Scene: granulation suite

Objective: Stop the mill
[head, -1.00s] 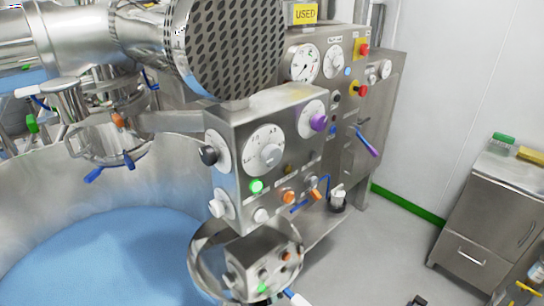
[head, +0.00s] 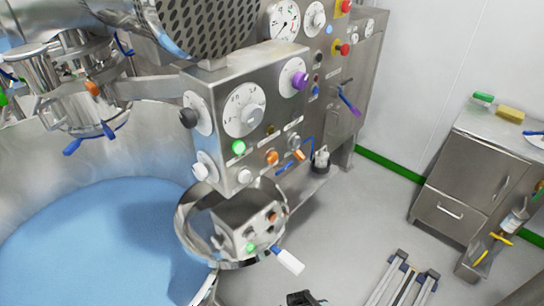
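The steel control box (head: 262,125) of the machine stands in the middle of the head view. Its front has a large white dial (head: 244,111), a purple knob (head: 299,80), a lit green button (head: 238,148), an orange button (head: 271,157) and a white button (head: 244,176). A black knob (head: 189,118) and a white knob (head: 202,171) are on its left side. A cabinet behind carries red buttons on yellow plates (head: 343,48). Labels are too small to read. A dark piece at the bottom edge may be my gripper (head: 301,298), mostly cut off and apart from the box.
A round steel vessel with blue contents (head: 100,235) fills the left. A steel ring (head: 184,235) with a white-tipped handle (head: 290,262) sits below the box. Grey bars (head: 400,285) are at the bottom right. A steel cabinet (head: 465,180) stands right, with open floor between.

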